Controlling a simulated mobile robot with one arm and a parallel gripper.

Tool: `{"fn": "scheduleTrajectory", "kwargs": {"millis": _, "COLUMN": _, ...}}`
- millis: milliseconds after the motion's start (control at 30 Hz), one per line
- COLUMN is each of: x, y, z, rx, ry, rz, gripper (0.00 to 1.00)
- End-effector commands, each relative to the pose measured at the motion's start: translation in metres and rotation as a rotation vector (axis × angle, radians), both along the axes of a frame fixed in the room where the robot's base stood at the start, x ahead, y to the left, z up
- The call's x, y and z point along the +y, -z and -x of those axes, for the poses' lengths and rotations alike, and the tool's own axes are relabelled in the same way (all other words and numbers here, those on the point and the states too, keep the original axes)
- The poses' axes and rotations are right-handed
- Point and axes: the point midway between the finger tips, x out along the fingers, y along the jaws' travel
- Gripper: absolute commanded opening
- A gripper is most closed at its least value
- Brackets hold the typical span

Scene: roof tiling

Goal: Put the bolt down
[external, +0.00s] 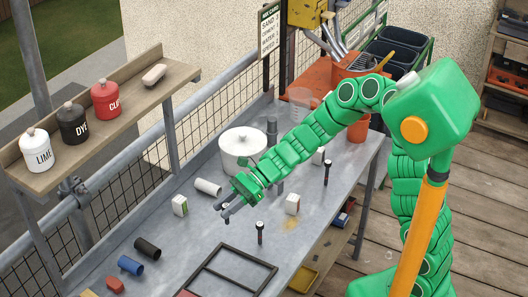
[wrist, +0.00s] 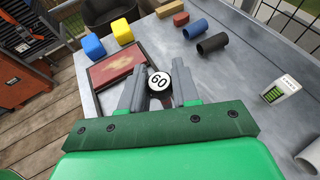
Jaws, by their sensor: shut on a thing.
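In the wrist view a bolt (wrist: 158,82) with a round head marked "60" sits between the two fingers of my gripper (wrist: 160,98). The fingers are shut on it. In the external view my gripper (external: 228,208) hangs low over the middle of the grey workbench (external: 185,245). The bolt is hard to make out there, and I cannot tell whether its lower end touches the bench. Another dark bolt-like piece (external: 260,233) stands upright to the right of my gripper. A similar one (external: 327,173) stands further back.
A dark rectangular frame (external: 192,277) lies near the bench front. Black (external: 147,248) and blue (external: 131,265) tubes lie front left. A bottle shelf (external: 100,135) runs along the left.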

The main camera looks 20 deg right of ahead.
Motion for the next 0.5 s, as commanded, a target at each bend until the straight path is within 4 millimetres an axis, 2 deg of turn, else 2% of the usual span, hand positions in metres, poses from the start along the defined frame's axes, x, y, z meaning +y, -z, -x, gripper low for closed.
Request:
{"fn": "scheduleTrajectory", "kwargs": {"millis": 100, "x": 0.010, "y": 0.000, "z": 0.011, "rx": 0.001, "ry": -0.017, "rz": 0.001, "gripper": 0.00}}
{"fn": "scheduleTrajectory", "kwargs": {"millis": 233, "x": 0.015, "y": 0.001, "z": 0.014, "rx": 0.002, "ry": -0.024, "rz": 0.001, "gripper": 0.01}}
{"fn": "scheduleTrajectory", "kwargs": {"millis": 500, "x": 0.039, "y": 0.015, "z": -0.003, "rx": 0.001, "ry": -0.024, "rz": 0.004, "gripper": 0.00}}
